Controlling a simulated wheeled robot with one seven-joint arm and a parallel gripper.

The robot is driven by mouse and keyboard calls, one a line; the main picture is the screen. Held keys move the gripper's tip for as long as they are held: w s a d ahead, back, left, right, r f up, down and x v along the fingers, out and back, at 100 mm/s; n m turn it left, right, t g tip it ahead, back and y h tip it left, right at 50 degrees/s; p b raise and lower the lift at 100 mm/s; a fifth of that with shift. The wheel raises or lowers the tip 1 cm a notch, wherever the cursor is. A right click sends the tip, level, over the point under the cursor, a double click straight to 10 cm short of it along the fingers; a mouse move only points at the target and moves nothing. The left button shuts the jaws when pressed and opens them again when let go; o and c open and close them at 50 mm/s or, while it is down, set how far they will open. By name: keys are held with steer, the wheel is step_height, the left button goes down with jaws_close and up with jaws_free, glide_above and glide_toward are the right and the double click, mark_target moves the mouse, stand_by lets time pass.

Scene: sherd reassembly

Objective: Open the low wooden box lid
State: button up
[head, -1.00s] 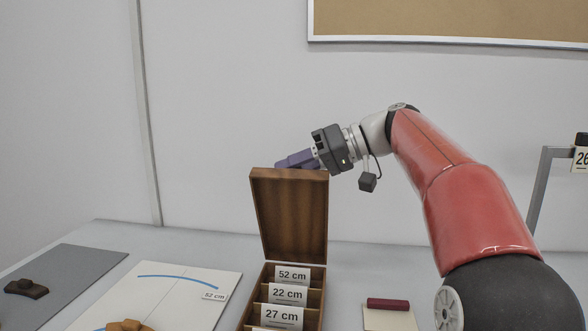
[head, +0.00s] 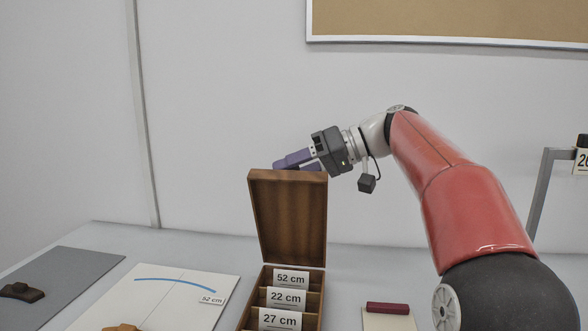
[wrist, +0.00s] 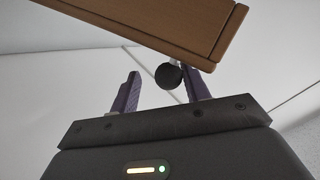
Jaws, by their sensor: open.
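The low wooden box (head: 240,318) stands on the table with its lid (head: 287,218) raised near upright at the back. Labelled dividers show inside it. My gripper (head: 297,160) is at the lid's top edge, its purple fingers partly hidden behind the lid. In the wrist view the lid's wooden edge (wrist: 165,25) crosses the top, and a dark round knob (wrist: 169,76) on it sits near the right finger. My gripper (wrist: 160,92) is open there, fingers apart. I cannot tell whether a finger touches the knob.
A white board with a blue arc (head: 180,281) and a grey mat (head: 75,270) with a dark sherd (head: 22,292) lie left of the box. A dark red block (head: 387,308) lies on a pale pad to the right. A grey post stands at far right.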

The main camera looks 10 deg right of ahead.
steer(key=v, duration=0.7)
steer(key=shift+d+p, duration=0.3)
steer(key=shift+d, duration=0.1)
steer(key=shift+s+r, duration=0.1)
steer(key=shift+r, duration=0.05)
